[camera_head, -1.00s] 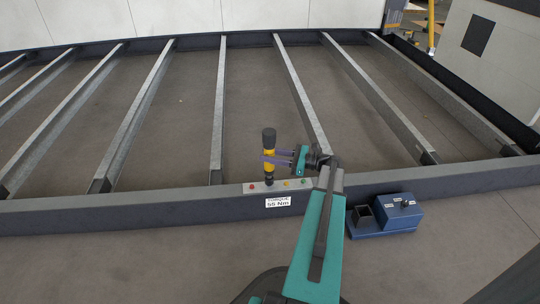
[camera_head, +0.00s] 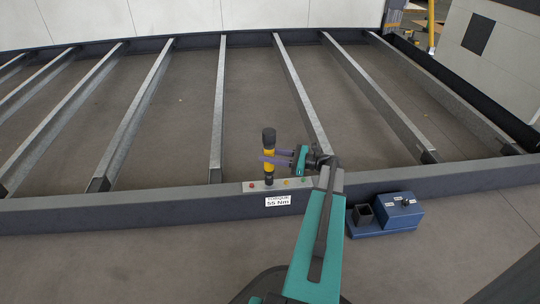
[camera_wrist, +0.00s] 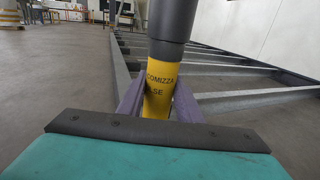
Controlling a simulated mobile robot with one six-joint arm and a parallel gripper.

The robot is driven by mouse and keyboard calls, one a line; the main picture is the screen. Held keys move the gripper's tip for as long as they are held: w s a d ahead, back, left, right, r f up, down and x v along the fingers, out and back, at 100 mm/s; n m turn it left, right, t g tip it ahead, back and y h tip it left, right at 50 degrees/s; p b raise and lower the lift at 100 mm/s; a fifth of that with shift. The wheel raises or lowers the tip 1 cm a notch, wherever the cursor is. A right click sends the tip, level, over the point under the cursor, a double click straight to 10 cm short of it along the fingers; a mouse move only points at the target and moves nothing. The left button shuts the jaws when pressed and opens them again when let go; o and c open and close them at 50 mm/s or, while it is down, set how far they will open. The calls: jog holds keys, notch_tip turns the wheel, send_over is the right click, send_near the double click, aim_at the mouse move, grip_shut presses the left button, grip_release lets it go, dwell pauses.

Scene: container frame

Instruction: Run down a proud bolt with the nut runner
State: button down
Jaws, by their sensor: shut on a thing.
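The nut runner (camera_head: 269,143) is a black and yellow tool. It stands upright over the light plate (camera_head: 250,187) on the near beam of the frame. My gripper (camera_head: 272,158) is shut on its yellow body with purple fingers. In the wrist view the yellow body (camera_wrist: 159,88) sits between the two fingers (camera_wrist: 157,98). The tool's lower end is at the plate; I cannot tell whether it sits on a bolt, and any bolt under it is hidden. Coloured bolt heads, red (camera_head: 252,186) and yellow (camera_head: 286,183), show on the plate. A label (camera_head: 278,201) reading 55 Nm is below.
A blue box with an open dark holder (camera_head: 400,212) stands on the floor to the right of the plate, close to my arm. Grey cross beams (camera_head: 218,110) run back from the near dark beam (camera_head: 130,211). Bare floor lies between them.

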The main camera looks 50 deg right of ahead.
aim_at(269, 147)
jog(key=shift+f+b, duration=0.9)
jog(key=shift+b, duration=0.35)
dwell(2.0)
jog(key=shift+r, duration=0.15)
dwell(0.5)
jog(key=shift+r+p, duration=0.5)
jog(key=shift+r, duration=2.05)
jog(key=shift+a, duration=0.1)
